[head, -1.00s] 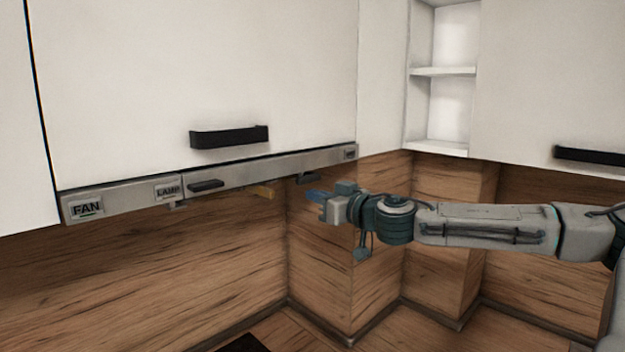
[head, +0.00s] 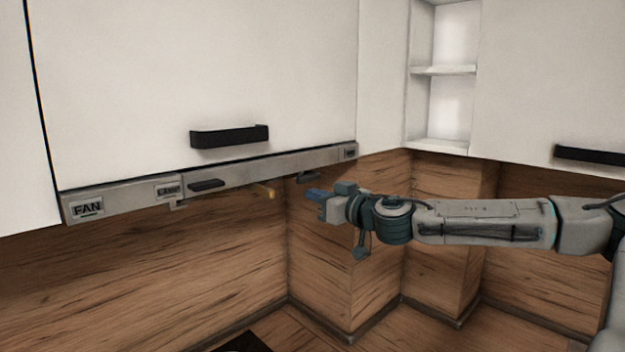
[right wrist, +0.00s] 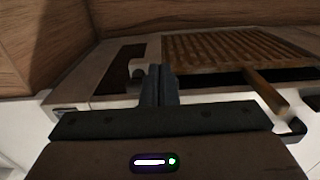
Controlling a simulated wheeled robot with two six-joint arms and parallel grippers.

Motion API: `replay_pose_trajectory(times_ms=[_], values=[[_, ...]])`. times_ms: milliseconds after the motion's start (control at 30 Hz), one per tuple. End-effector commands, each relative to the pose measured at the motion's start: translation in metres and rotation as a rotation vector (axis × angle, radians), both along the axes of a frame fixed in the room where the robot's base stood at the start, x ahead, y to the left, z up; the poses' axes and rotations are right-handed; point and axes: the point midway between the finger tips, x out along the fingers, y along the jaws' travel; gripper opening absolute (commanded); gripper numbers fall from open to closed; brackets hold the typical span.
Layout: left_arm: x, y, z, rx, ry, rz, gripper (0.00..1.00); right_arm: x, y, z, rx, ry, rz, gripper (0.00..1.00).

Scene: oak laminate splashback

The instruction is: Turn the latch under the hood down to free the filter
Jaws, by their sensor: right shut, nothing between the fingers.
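The latch looks like a yellow-brown bar (head: 270,191) under the hood's front strip; in the right wrist view this bar (right wrist: 267,92) slants out beside the filter. The filter is a brown slatted panel (right wrist: 215,48) in the hood's underside. My right gripper (head: 313,194) is shut and empty, to the right of the bar in the head view and apart from it. In the right wrist view its fingers (right wrist: 158,82) point up toward the hood's underside, with the bar to their right. My left gripper is not in view.
The steel hood strip (head: 125,199) carries FAN and LAMP labels and a dark handle (head: 206,185). A small dark fitting (head: 308,177) hangs just above my right gripper. A grey knob (right wrist: 136,76) sits close beside the fingers. Below the hood there is free room.

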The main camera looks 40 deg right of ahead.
Motion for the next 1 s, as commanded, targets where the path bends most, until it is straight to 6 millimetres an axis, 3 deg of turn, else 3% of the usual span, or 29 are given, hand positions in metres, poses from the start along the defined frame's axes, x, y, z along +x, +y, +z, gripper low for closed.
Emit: replay_pose_trajectory(times_ms=[1000], values=[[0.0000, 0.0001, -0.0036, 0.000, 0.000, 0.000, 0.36, 0.0058, -0.0044, -0.0054, -0.003, 0.001, 0.000, 0.00]])
